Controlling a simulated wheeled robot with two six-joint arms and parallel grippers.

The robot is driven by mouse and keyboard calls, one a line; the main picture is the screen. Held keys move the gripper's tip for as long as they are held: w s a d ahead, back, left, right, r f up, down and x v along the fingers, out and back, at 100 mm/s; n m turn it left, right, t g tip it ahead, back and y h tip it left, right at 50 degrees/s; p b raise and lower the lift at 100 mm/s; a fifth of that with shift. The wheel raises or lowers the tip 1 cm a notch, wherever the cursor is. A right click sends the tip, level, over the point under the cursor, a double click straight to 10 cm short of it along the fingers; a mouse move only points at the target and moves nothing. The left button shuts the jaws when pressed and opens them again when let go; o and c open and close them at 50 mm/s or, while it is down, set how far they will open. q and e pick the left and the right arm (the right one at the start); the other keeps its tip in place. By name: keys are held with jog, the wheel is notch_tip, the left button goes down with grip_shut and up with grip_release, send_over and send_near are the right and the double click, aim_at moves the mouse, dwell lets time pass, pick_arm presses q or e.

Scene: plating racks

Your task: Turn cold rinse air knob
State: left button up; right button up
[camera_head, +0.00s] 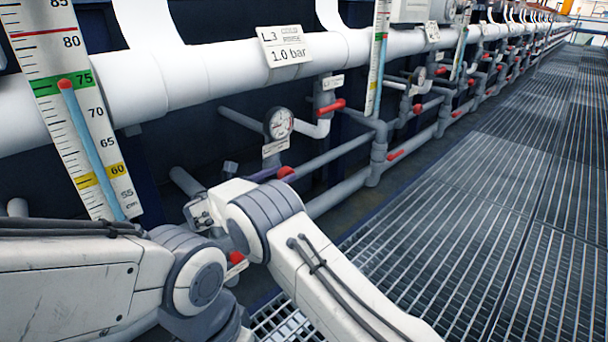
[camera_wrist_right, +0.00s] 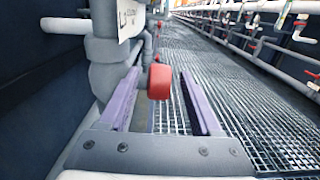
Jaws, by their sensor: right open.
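A red knob (camera_wrist_right: 160,82) shows in the right wrist view between the two purple fingers of my right gripper (camera_wrist_right: 161,73). The fingers are apart, one on each side, and I see no clear contact. In the head view a red knob (camera_head: 286,173) sits on the pipework below a round gauge (camera_head: 279,123). My right gripper (camera_head: 264,174) is beside it, partly hidden by my own arm. I cannot read a cold rinse label. My left gripper is not in view.
A sign reading 1.0 bar (camera_head: 285,46) is on the thick white pipe (camera_head: 200,72). A tall thermometer scale (camera_head: 75,100) stands at the left. Other red handles line the pipes, one (camera_head: 236,258) low beside my arm. The grated walkway (camera_head: 480,190) at the right is clear.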

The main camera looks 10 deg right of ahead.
aim_at(284, 170)
jog(key=shift+w+d+b, duration=0.3)
jog(key=shift+w+d, duration=0.3)
jog(key=shift+w, duration=0.1)
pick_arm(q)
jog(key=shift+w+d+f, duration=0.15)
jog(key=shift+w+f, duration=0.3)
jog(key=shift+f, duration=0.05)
pick_arm(e)
jog(key=shift+w+d, duration=0.1)
jog(key=shift+d, duration=0.15)
jog(key=shift+d, duration=0.2)
grip_shut()
jog(key=shift+r+p, duration=0.15)
jog(key=shift+p, duration=0.2)
jog(key=g+y+p, duration=0.1)
jog(key=p, duration=0.3)
jog(key=g+y+p, duration=0.1)
jog(key=p, duration=0.4)
jog(key=g+y+p, duration=0.1)
jog(key=y+p, duration=0.1)
jog(key=p, duration=0.2)
jog(key=shift+d+r+p, duration=0.1)
jog(key=shift+d+p, duration=0.15)
jog(key=shift+p, duration=0.4)
jog(key=shift+f+y, duration=0.3)
jog(key=shift+f, duration=0.05)
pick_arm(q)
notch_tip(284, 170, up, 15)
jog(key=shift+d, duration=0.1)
